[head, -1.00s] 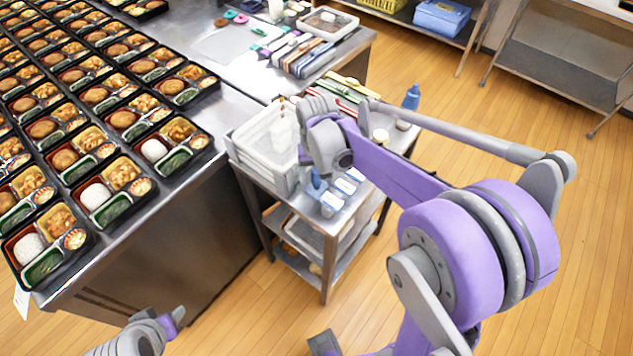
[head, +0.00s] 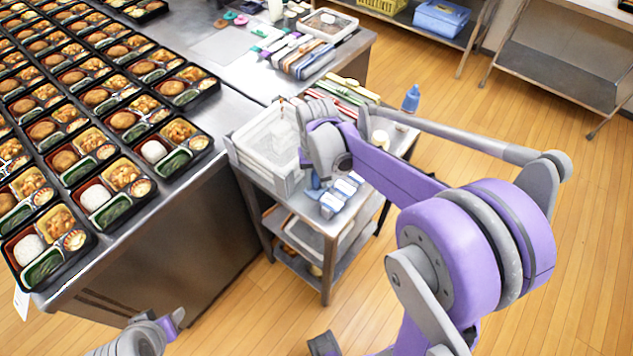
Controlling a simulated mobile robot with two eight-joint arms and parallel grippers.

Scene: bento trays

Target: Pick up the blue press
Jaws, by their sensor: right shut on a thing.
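The blue press (head: 315,182) shows as a small blue piece just under my right wrist, above the front of the small steel cart. My wrist hides most of it. My right gripper (head: 313,173) is shut on it, though the fingertips are mostly hidden. I cannot tell whether the press still touches the cart. Part of my left arm shows at the bottom left, with the left gripper (head: 172,319) near the picture's edge. Its jaws are not clear.
Blue and white blocks (head: 345,190) lie beside the press on the cart (head: 310,215). White stacked trays (head: 262,150) stand left of it. Filled bento trays (head: 107,199) cover the counter at left.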

